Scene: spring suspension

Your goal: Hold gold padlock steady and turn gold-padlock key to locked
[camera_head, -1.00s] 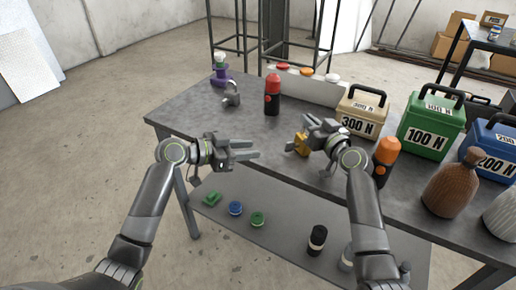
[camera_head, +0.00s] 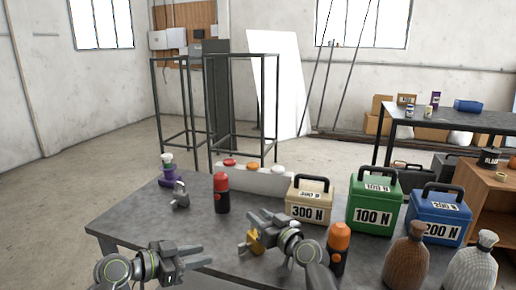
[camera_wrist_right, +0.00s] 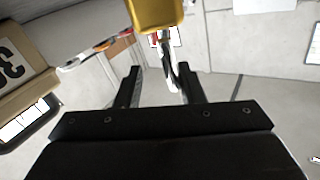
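The gold padlock (camera_head: 254,241) is at the tip of my right gripper (camera_head: 259,226), over the table's front part; whether it touches the table is unclear. In the right wrist view the padlock's gold body (camera_wrist_right: 156,14) is at the top, beyond the fingertips. A thin silver part reaches from it between the fingers, near the right-hand one. My right gripper's fingers (camera_wrist_right: 159,80) stand apart with a visible gap. I cannot make out which silver part is shackle or key. My left gripper (camera_head: 198,255) is open and empty, left of the padlock near the table's front edge.
A grey padlock (camera_head: 180,196) and a purple item (camera_head: 168,177) stand at the table's left. A red-topped torch (camera_head: 222,194) stands behind the padlock, an orange-topped one (camera_head: 338,246) right of my gripper. Weight boxes, including the tan one (camera_head: 309,200), line the back right.

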